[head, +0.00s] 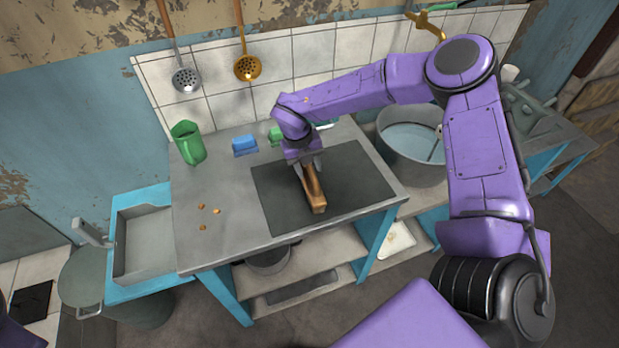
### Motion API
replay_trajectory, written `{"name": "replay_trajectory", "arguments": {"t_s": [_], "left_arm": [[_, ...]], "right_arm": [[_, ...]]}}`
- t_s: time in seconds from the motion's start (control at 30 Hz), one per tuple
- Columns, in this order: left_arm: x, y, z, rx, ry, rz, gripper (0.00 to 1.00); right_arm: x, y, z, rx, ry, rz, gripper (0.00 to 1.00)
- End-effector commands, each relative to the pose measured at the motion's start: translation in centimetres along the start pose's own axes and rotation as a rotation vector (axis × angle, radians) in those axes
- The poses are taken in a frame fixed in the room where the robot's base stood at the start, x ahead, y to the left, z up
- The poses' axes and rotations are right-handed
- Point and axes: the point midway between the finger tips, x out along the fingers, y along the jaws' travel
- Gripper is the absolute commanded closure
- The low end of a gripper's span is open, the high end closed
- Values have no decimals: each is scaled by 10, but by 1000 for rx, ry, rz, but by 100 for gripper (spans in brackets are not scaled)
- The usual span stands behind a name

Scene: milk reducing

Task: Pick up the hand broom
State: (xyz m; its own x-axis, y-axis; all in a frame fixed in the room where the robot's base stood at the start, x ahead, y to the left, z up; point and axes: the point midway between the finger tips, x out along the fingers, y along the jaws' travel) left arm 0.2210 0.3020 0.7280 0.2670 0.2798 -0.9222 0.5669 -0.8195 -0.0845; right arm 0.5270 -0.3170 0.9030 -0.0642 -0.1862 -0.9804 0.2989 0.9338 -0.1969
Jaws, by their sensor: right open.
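The hand broom (315,196), a brown wooden piece, lies on the dark mat (355,195) on the grey counter. Its far end is hidden under my right gripper. My right gripper (306,164) points down over that far end, with its fingers open around or just above it; I cannot tell whether they touch it. My left gripper is not in view; only a small purple part shows at the lower left edge.
A green jug (188,143), a blue sponge (244,145) and a green block (276,136) stand at the back of the counter. Several brown crumbs (203,227) lie at left. A large metal pot (412,150) stands at right. Ladles (248,68) hang on the wall.

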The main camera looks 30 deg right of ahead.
Motion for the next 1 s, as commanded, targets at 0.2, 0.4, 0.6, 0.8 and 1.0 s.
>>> {"name": "replay_trajectory", "arguments": {"t_s": [0.2,0.4,0.6,0.8,1.0], "left_arm": [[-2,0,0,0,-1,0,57],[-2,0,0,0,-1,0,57],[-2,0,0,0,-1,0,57],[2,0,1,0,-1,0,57],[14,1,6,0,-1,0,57]], "right_arm": [[9,-1,0,1,-1,1,55],[9,-1,0,1,0,1,94],[9,-1,0,1,-1,1,100],[0,-3,1,3,-4,2,100],[-46,-12,1,3,-7,3,100]]}}
